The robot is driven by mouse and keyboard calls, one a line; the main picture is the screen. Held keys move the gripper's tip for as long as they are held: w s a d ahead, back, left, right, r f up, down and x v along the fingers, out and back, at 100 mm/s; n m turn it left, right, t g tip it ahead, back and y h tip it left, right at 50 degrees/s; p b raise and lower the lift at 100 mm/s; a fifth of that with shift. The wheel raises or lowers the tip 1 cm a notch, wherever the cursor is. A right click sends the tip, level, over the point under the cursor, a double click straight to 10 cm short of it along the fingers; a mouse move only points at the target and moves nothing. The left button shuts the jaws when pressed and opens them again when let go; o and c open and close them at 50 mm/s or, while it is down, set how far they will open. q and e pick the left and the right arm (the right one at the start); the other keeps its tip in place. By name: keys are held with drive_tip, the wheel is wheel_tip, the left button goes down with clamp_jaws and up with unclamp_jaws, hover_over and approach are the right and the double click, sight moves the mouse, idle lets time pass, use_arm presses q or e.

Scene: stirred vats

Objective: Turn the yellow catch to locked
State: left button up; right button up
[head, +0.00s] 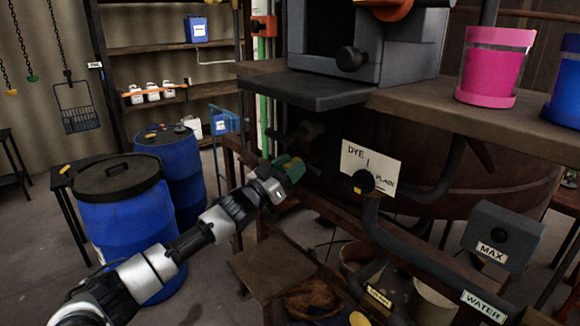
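My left arm reaches in from the lower left. Its gripper (279,174) is at the front of the wooden frame, left of the white DYE sign. A small yellow part (283,160), which may be the yellow catch, shows at the fingertips. A green part (294,170) sits right beside it. The gripper and wrist cover much of both, so I cannot tell whether the fingers touch or grip the yellow part, or how it is turned. The fingers are too small and dark to tell open from shut. My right gripper is not in view.
A DYE sign (371,166) and dark pipes are to the right, with a grey MAX box (502,236) beyond. A dark shelf (318,90) juts out above the gripper. Blue drums (124,222) stand at left. A low wooden platform (270,266) lies below.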

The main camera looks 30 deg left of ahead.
use_arm(q)
drive_tip(key=c, duration=0.4)
drive_tip(key=shift+o, duration=0.2)
drive_tip(key=shift+m, duration=0.3)
drive_tip(key=m+g+h+b, duration=0.1)
drive_tip(key=m+h, duration=0.1)
drive_tip(key=m, duration=0.1)
drive_tip(key=shift+m, duration=0.3)
drive_tip(key=m+g+h, duration=0.1)
drive_tip(key=m, duration=0.1)
drive_tip(key=m+g+h, duration=0.1)
drive_tip(key=m, duration=0.2)
drive_tip(key=shift+d, duration=0.1)
drive_tip(key=m+g, duration=0.1)
drive_tip(key=m, duration=0.2)
drive_tip(key=m+g+h+p, duration=0.1)
drive_tip(key=m, duration=0.3)
drive_tip(key=shift+s+d+g, duration=0.1)
drive_tip(key=shift+g, duration=0.3)
drive_tip(key=m+g+p, duration=0.1)
drive_tip(key=m, duration=0.2)
drive_tip(key=shift+f+m, duration=0.1)
drive_tip(key=shift+m, duration=0.2)
drive_tip(key=shift+f+m+g+y, duration=0.15)
drive_tip(key=shift+m+g, duration=0.15)
drive_tip(key=shift+m, duration=0.4)
drive_tip(key=shift+f+m+g+y, duration=0.15)
drive_tip(key=shift+m+g, duration=0.15)
drive_tip(key=shift+m, duration=0.4)
